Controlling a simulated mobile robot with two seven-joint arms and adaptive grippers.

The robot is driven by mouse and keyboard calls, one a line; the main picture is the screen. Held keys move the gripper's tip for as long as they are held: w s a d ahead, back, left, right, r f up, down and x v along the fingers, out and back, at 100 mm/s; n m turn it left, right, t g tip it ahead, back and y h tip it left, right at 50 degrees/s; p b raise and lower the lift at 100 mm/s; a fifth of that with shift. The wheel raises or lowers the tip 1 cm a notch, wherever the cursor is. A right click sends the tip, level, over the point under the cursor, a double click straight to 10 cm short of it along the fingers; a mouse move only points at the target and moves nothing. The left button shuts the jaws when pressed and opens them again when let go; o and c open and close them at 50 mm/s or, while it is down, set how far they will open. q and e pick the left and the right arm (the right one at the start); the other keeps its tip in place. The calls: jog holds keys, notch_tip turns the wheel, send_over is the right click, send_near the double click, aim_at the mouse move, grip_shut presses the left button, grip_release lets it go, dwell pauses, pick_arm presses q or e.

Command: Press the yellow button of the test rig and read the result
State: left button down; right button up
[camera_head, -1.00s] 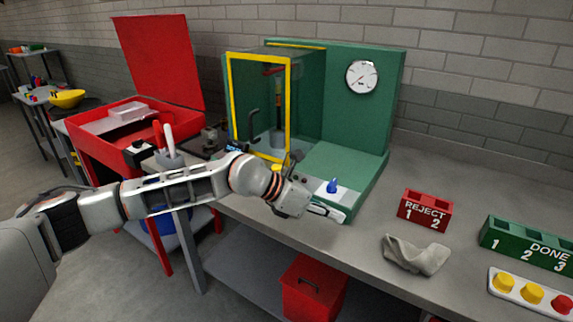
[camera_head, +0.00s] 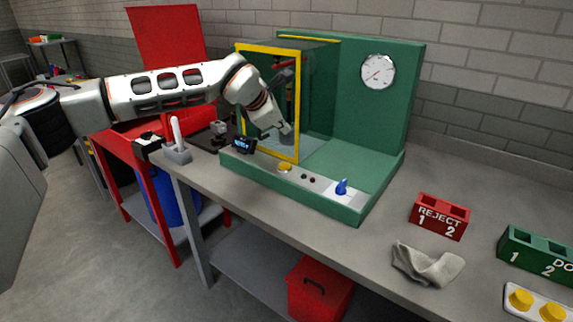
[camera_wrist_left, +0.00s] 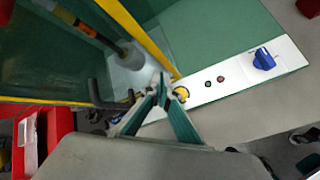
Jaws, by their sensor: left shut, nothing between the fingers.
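The green test rig (camera_head: 325,212) stands on the bench with a yellow-framed clear guard (camera_head: 297,105) around its left part. On its front strip are a yellow button (camera_head: 285,168), two small dark lamps (camera_head: 308,178) and a blue knob (camera_head: 341,187). A small display (camera_head: 243,144) sits at its left front; its text is too small to read. My left gripper (camera_head: 288,130) is shut and empty, above the button in the head view. In the left wrist view its fingertips (camera_wrist_left: 162,80) partly overlap the yellow button (camera_wrist_left: 182,93); contact cannot be told. My right gripper is not in view.
A round gauge (camera_head: 378,71) is on the rig's back panel. A red REJECT holder (camera_head: 439,217), a grey cloth (camera_head: 428,264) and a green DONE holder (camera_head: 540,256) lie to the right. An open red case (camera_head: 165,35) stands left. Bench between rig and holders is clear.

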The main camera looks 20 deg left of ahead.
aim_at(284, 166)
pick_arm(q)
jog(key=shift+f, duration=0.1)
notch_tip(284, 166, down, 9)
jog(key=b, duration=0.4)
jog(key=shift+r+b, duration=0.2)
jog(key=shift+b, duration=0.15)
dwell(0.3)
jog(key=shift+f, duration=0.1)
dwell(1.0)
jog(key=shift+f, duration=0.3)
jog(key=shift+f+b, duration=0.35)
jog(key=shift+f, duration=0.2)
dwell(0.7)
jog(key=shift+r, duration=0.1)
jog(key=shift+r+p, duration=0.55)
jog(key=shift+r, duration=0.3)
